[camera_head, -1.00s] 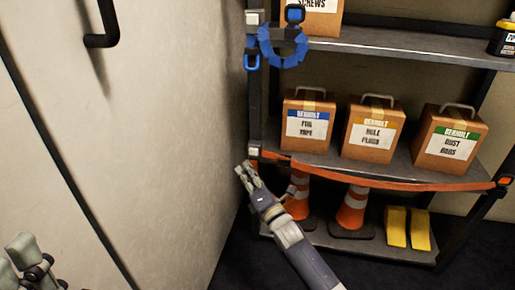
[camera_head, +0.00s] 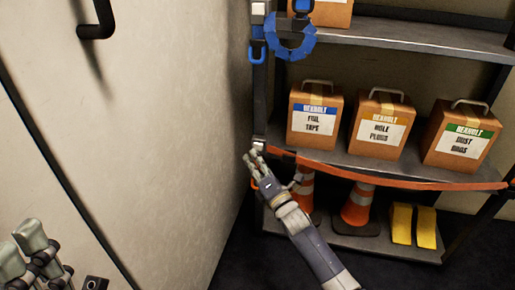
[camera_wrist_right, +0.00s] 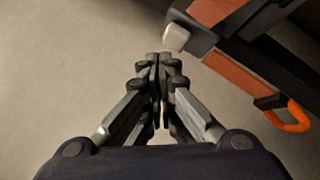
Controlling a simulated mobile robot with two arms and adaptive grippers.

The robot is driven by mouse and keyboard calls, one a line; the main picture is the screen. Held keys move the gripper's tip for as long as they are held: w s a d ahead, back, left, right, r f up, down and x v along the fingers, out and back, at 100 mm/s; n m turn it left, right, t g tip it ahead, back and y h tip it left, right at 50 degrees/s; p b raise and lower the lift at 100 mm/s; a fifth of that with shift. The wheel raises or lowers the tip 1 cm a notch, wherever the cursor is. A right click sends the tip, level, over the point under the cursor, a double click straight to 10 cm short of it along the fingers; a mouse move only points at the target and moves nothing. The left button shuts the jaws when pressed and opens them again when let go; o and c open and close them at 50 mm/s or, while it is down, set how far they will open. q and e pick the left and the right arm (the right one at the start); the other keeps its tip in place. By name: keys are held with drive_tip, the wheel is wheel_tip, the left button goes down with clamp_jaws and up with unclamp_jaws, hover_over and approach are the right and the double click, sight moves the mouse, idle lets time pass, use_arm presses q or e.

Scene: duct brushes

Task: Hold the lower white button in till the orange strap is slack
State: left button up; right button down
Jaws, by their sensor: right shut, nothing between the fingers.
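The lower white button (camera_head: 259,141) is at the strap's left end on the rack post. In the right wrist view the white button (camera_wrist_right: 176,38) sticks out from a dark housing, beside the strap (camera_wrist_right: 232,67) and an orange loop (camera_wrist_right: 292,117). My right gripper (camera_head: 252,157) is shut and empty, its tips just below the button. In its wrist view the shut tips (camera_wrist_right: 160,58) appear close to the button; I cannot tell whether they touch. My left gripper (camera_head: 24,248) is partly cut off at lower left.
Boxes (camera_head: 315,120) stand on the middle shelf (camera_head: 345,160). Traffic cones (camera_head: 357,207) and yellow wedges (camera_head: 413,225) are below. A blue strap (camera_head: 290,45) hangs at the upper left post, near an upper white button (camera_head: 258,8). A pale wall panel (camera_head: 160,130) is close on the left.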

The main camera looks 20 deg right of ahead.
drive_tip(key=shift+w, duration=0.1)
idle(0.7)
drive_tip(key=shift+w+d, duration=0.2)
drive_tip(key=shift+w, duration=0.05)
drive_tip(key=shift+w+d+b, duration=0.35)
drive_tip(key=shift+w+b, duration=0.1)
drive_tip(key=shift+w, duration=0.05)
idle(0.8)
drive_tip(key=shift+r, duration=0.1)
drive_tip(key=shift+s+a+p, duration=0.55)
drive_tip(key=shift+s+p, duration=0.05)
drive_tip(key=shift+s, duration=0.25)
